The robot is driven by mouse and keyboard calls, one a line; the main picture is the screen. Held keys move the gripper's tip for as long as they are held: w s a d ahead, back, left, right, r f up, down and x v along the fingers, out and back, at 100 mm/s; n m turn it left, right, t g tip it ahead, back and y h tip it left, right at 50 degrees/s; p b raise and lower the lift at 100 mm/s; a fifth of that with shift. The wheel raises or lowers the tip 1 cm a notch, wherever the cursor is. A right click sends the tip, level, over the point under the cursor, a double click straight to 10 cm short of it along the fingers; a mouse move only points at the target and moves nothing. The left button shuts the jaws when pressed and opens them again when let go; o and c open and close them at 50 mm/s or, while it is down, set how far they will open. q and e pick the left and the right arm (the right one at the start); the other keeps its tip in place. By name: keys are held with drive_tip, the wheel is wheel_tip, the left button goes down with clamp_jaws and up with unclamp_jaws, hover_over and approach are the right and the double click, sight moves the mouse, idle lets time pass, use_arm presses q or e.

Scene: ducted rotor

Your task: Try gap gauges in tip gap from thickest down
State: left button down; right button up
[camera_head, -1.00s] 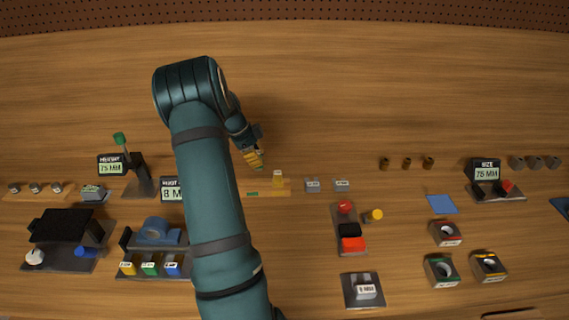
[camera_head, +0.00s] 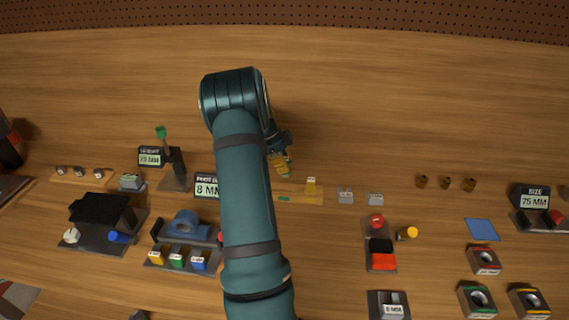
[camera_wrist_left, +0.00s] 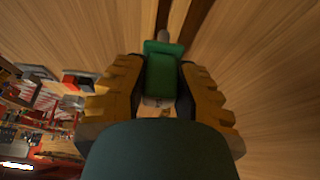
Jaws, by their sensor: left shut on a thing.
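My left gripper (camera_head: 284,168) is just behind the wooden strip (camera_head: 317,195) in the head view. In the left wrist view its yellow-brown fingers (camera_wrist_left: 160,95) are shut on a green piece (camera_wrist_left: 161,75), apparently a gap gauge, with a grey end pointing away. A yellow gauge (camera_head: 311,185) stands on the strip, which also bears a green mark (camera_head: 283,198). A blue ring-shaped part (camera_head: 186,222) sits in a dark stand left of my arm, perhaps the duct. Yellow (camera_head: 156,258), green (camera_head: 177,260) and blue (camera_head: 198,262) labelled blocks stand before it. My right gripper is out of view.
Two small grey labelled blocks (camera_head: 346,197) (camera_head: 376,199) stand right of the strip. The table behind the gripper is clear up to the pegboard (camera_head: 300,20).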

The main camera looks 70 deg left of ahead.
sight(284, 176)
use_arm(q)
drive_tip(key=shift+f+b, duration=1.75)
drive_tip(key=shift+f, duration=0.75)
drive_tip(key=shift+b, duration=0.35)
drive_tip(key=shift+f+b, duration=1.15)
drive_tip(key=shift+f, duration=0.2)
idle(0.5)
idle(0.5)
drive_tip(key=c, duration=0.8)
unclamp_jaws()
drive_tip(key=v, duration=1.2)
